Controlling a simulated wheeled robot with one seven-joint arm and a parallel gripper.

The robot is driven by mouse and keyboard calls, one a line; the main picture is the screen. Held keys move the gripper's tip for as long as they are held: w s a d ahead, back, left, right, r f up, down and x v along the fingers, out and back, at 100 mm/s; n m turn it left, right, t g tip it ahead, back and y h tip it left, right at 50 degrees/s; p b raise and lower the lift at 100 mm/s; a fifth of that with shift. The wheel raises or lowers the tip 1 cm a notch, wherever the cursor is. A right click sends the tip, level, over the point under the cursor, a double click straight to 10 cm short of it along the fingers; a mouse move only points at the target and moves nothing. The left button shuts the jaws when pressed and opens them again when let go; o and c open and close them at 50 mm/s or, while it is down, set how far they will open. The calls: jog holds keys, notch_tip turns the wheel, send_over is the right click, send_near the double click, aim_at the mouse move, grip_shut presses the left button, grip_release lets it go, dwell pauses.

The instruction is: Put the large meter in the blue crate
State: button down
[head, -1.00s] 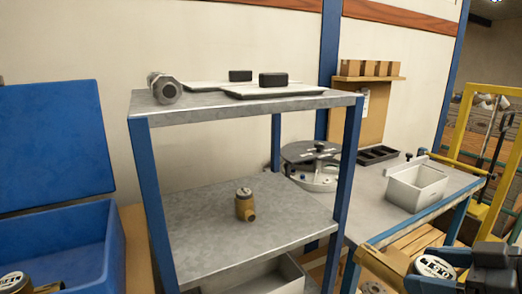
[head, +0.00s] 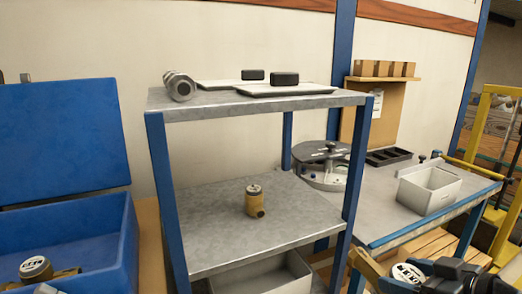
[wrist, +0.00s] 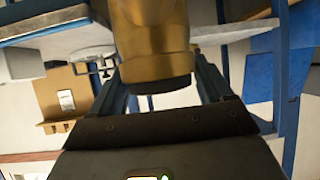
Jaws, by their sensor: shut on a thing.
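My gripper (head: 425,276) is at the bottom right of the head view, shut on a large brass meter (head: 408,274) with a dark-rimmed white dial. In the wrist view the meter's brass body (wrist: 152,38) fills the top middle, between the fingers. The blue crate (head: 75,240) is at the far left of the head view with its lid raised. Another brass meter (head: 38,270) with a white dial lies in it. My gripper is well to the right of the crate, with the shelf rack between them in the picture.
A metal rack (head: 300,228) with blue posts stands mid-view. A small brass meter (head: 255,202) sits on its middle shelf. A grey fitting (head: 180,86) and tablets (head: 285,88) are on top. A bench with a grey bin (head: 428,192) stands at right.

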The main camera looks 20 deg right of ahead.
jog(key=w+a+f, duration=0.3)
jog(key=a+f, duration=0.5)
jog(key=f, duration=0.4)
jog(key=w+a+f+m+h, duration=0.1)
jog(key=w+a+f, duration=0.3)
jog(key=a+f, duration=0.5)
jog(key=shift+w+a+f, duration=0.2)
jog(key=shift+a+f, duration=0.05)
jog(key=shift+f, duration=1.3)
